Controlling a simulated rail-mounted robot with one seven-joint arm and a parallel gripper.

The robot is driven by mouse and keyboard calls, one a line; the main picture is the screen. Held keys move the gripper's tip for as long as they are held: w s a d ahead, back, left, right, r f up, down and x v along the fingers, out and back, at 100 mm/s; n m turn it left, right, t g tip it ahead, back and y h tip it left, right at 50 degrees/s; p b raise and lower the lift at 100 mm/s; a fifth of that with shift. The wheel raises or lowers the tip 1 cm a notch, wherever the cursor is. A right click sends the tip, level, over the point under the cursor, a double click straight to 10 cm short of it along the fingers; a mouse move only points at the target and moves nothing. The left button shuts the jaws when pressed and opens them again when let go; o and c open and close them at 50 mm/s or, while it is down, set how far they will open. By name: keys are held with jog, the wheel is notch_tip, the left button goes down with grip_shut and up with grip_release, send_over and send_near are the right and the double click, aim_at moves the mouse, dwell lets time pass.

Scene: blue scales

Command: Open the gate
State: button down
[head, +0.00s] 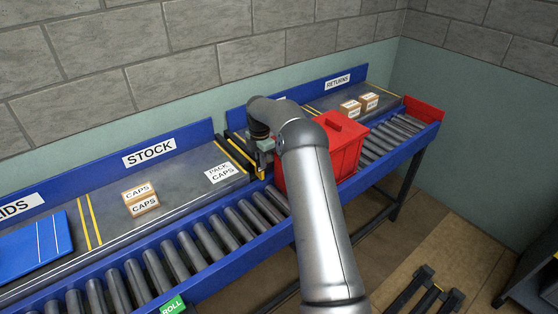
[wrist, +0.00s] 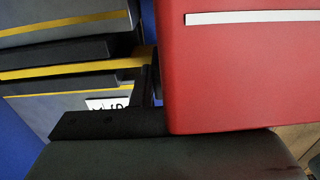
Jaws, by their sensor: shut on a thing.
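The gate (head: 256,164) looks to be the black and yellow barrier across the bench, between the stock shelf and the returns side. In the wrist view its dark bar with a yellow stripe (wrist: 75,68) runs across the left. My gripper (head: 264,146) is low at the barrier, just left of the red box, and is partly hidden by my arm. In the wrist view, a dark grey part of my gripper (wrist: 170,155) fills the bottom. It is shut on a dark piece that seems to be part of the gate. The fingertips and exact grip are hidden.
A red box (head: 335,150) with a top handle stands on the rollers (head: 175,252) close to my gripper; it fills the right of the wrist view (wrist: 240,75). Small cartons sit on the stock shelf (head: 140,198) and returns shelf (head: 359,105). The near rollers are clear.

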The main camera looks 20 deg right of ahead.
jog(key=shift+w+r, duration=0.1)
jog(key=shift+w, duration=0.2)
jog(key=c, duration=1.4)
grip_release()
jog(key=shift+c, duration=0.2)
notch_tip(320, 180, up, 17)
jog(key=shift+r, duration=0.2)
